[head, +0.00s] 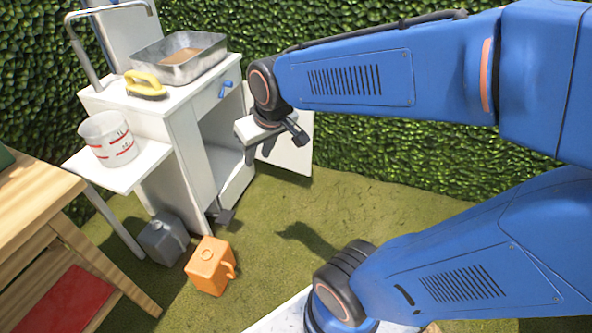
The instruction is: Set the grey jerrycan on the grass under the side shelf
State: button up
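The grey jerrycan (163,241) stands upright on the grass, by the foot of the white side shelf's leg. The side shelf (144,172) juts left from the white cabinet, and the jerrycan sits low beneath its right part, close to the cabinet's base. My gripper (260,153) hangs fingers down in front of the cabinet's open compartment, well above and to the right of the jerrycan. Its two dark fingers look apart, with nothing seen between them.
An orange jerrycan (210,266) stands right of the grey one. A white bucket (107,139) stands on the side shelf. A yellow brush (146,84) and metal tray (180,61) are on the cabinet top. A wooden table (30,205) is at left. Grass at centre is clear.

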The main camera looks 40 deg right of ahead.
jog(key=s+d+r, duration=0.1)
jog(key=s+d, duration=0.2)
jog(key=s, duration=0.9)
jog(key=shift+r+m+h, duration=0.3)
jog(key=shift+r+m, duration=0.1)
